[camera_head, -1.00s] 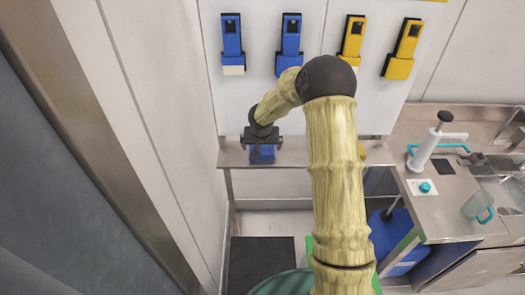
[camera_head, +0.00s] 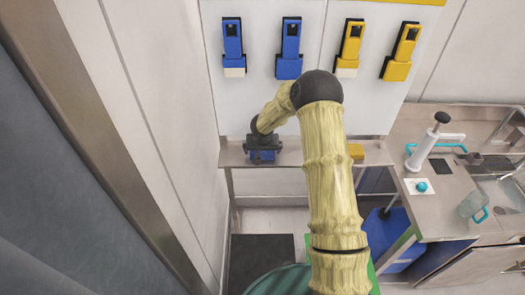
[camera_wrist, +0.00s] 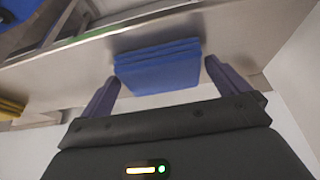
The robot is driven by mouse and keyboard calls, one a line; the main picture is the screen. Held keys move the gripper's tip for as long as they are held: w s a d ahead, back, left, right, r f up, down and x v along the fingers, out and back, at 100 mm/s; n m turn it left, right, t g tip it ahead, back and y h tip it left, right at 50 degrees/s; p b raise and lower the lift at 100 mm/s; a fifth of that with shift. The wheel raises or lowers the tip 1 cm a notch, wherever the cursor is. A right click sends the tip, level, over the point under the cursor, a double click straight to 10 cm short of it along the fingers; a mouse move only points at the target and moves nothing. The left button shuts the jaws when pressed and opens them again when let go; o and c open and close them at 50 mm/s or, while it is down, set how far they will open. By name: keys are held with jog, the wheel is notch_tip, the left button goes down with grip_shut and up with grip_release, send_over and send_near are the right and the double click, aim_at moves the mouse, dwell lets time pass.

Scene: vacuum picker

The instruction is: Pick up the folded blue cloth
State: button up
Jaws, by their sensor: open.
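The folded blue cloth (camera_wrist: 158,68) lies on a narrow metal shelf (camera_wrist: 225,30) in the wrist view, its folded layers showing on one side. My gripper (camera_wrist: 160,78) is open, with one dark finger on each side of the cloth; whether either finger touches it I cannot tell. In the head view my gripper (camera_head: 263,153) is at the left part of the shelf, and a bit of the blue cloth (camera_head: 262,156) shows beneath it. The rest of the cloth is hidden by my gripper there.
A yellow folded cloth (camera_head: 355,151) lies farther right on the shelf. Blue holders (camera_head: 288,66) and yellow holders (camera_head: 397,70) hang on the wall panel above. At right is a counter (camera_head: 437,195) with a white pump bottle (camera_head: 424,150), a clear jug (camera_head: 474,203) and a sink.

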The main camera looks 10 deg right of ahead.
aim_at(262, 152)
dwell(0.4)
jog(key=c, duration=0.8)
notch_tip(262, 152, up, 10)
jog(key=b, duration=0.2)
dwell(0.6)
